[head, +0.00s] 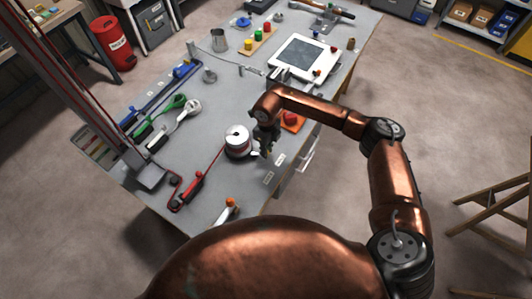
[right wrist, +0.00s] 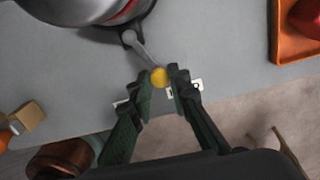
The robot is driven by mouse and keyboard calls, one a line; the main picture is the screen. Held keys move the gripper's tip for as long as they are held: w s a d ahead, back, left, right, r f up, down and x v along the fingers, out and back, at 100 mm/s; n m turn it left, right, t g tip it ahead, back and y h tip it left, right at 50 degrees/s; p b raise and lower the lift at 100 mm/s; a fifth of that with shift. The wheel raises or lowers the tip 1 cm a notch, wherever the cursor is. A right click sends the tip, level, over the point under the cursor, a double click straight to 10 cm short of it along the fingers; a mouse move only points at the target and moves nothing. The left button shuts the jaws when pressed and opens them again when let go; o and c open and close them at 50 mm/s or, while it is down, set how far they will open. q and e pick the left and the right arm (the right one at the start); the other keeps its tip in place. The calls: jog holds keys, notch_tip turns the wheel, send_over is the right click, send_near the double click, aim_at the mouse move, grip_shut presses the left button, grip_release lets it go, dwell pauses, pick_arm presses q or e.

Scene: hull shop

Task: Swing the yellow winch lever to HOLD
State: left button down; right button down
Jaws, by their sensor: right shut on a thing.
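The winch (head: 237,140) stands near the front of the grey workbench, with a white drum and a red line running off to the lower left. In the right wrist view its round metal body (right wrist: 85,8) is at the top left. A grey lever arm (right wrist: 138,47) reaches out from it and ends in a yellow knob (right wrist: 159,77). My right gripper (head: 266,148) is beside the winch. In the right wrist view its fingertips (right wrist: 160,80) are closed around the yellow knob. Small white labels (head: 280,160) lie on the bench beside it; their words are too small to read. My left gripper is out of view.
An orange tray (head: 298,125) with a red thing in it is just right of my right gripper. The bench's front edge is close by.

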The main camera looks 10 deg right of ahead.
jog(key=shift+w+d+n, duration=0.1)
jog(key=shift+w+n, duration=0.1)
jog(key=shift+n, duration=0.2)
jog(key=c, duration=1.8)
grip_release()
jog(key=shift+c, duration=0.2)
notch_tip(320, 180, up, 12)
